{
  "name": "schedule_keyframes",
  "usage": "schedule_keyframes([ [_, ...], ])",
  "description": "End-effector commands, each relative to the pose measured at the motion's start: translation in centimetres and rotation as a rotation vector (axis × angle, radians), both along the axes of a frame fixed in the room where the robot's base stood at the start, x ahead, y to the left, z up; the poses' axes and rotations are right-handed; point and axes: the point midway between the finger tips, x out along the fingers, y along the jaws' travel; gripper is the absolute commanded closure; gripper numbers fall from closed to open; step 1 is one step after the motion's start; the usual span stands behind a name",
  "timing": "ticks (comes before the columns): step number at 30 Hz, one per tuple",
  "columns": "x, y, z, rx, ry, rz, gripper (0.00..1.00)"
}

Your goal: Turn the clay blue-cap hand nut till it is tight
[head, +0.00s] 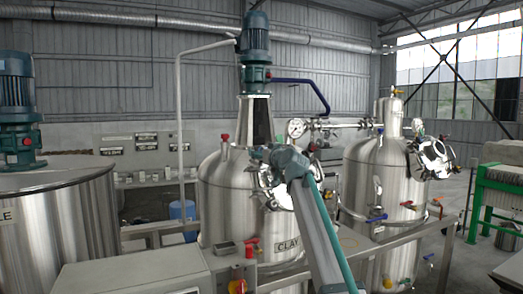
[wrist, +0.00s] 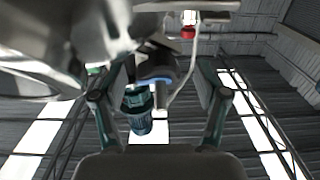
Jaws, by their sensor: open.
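The clay tank (head: 222,195) is the steel vessel in the middle of the head view, with a CLAY label (head: 287,245). My arm reaches up to its manway lid (head: 277,196) and covers part of it. In the wrist view my gripper (wrist: 163,72) is open, with one finger on each side. A dark part with a blue edge (wrist: 163,79), which looks like the blue-cap hand nut, shows between the fingers. I cannot tell whether they touch it. In the head view the nut cannot be made out behind my arm.
A teal stirrer motor (head: 256,38) stands above the clay tank, beside a white pipe (head: 179,120). A red cap (head: 225,137) sits on the tank's top. A second tank (head: 365,180) with an open-looking lid (head: 432,158) stands right. Another motor-topped tank (head: 60,220) is left.

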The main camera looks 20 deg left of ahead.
Motion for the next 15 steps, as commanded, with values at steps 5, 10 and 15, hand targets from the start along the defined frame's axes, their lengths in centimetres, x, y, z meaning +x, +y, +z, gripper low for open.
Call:
schedule_keyframes([
  [5, 0.45, 0.51, -0.06, -0.001, 0.001, 0.0, 0.27],
  [10, 0.43, 0.49, -0.1, -0.001, 0.001, 0.0, 0.27],
  [15, 0.42, 0.47, -0.09, -0.001, 0.001, 0.0, 0.47],
])
